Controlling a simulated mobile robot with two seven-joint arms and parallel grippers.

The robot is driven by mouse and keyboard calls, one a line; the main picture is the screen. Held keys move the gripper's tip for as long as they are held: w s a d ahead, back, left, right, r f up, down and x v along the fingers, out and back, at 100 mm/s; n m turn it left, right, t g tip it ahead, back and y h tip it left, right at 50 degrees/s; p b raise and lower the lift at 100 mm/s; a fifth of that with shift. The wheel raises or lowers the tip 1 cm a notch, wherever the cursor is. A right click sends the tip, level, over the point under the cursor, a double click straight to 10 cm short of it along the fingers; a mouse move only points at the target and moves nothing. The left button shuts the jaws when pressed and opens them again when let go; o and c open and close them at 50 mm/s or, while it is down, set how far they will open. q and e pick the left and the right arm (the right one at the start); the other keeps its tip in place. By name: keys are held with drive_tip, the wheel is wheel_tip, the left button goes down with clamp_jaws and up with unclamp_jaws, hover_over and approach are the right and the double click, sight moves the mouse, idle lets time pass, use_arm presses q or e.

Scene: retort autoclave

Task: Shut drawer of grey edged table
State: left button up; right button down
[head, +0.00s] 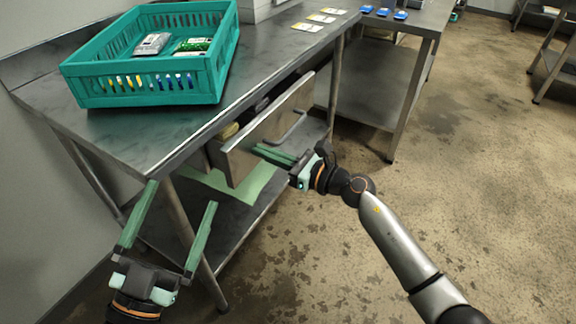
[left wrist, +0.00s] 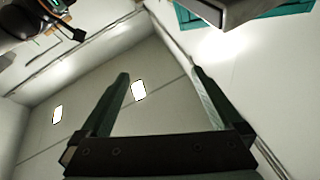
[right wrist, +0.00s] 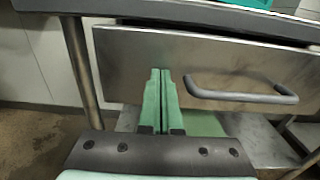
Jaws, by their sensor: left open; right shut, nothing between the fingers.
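The drawer (head: 262,135) under the metal table (head: 190,128) stands partly open, with items showing inside behind its front. Its steel front with a grey bar handle (right wrist: 240,96) fills much of the right wrist view. My right gripper (head: 258,150) is shut and empty, its fingertips at the drawer front, left of the handle; I cannot tell if they touch. It also shows in the right wrist view (right wrist: 160,72). My left gripper (head: 182,192) is open and empty, near the table's front corner and leg. It also shows in the left wrist view (left wrist: 158,75).
A teal crate (head: 150,97) with packets stands on the table top. Cards (head: 315,22) lie farther back. A lower shelf (head: 225,222) lies beneath the drawer. A second table (head: 425,22) with blue items stands behind.

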sight(245, 145)
drive_tip(key=b+x, duration=0.1)
drive_tip(key=x, duration=0.3)
drive_tip(key=shift+w+a+f+b, duration=0.15)
drive_tip(key=shift+w+a+b, duration=0.1)
drive_tip(key=shift+a+b, duration=0.1)
drive_tip(key=shift+w+a, duration=0.15)
drive_tip(key=shift+a, duration=0.1)
drive_tip(key=shift+w+a, duration=0.15)
drive_tip(key=shift+a, duration=0.05)
use_arm(q)
drive_tip(key=s+d+r+m+t+h, duration=0.1)
drive_tip(key=s+r+m+h, duration=0.4)
drive_tip(key=r+h, duration=0.2)
drive_tip(key=shift+s+r+m, duration=0.3)
drive_tip(key=shift+s+r, duration=0.1)
drive_tip(key=shift+r, duration=0.05)
use_arm(e)
drive_tip(key=shift+r, duration=0.25)
use_arm(q)
drive_tip(key=shift+d, duration=0.1)
use_arm(e)
drive_tip(key=shift+a+r, duration=0.1)
drive_tip(key=shift+r, duration=0.1)
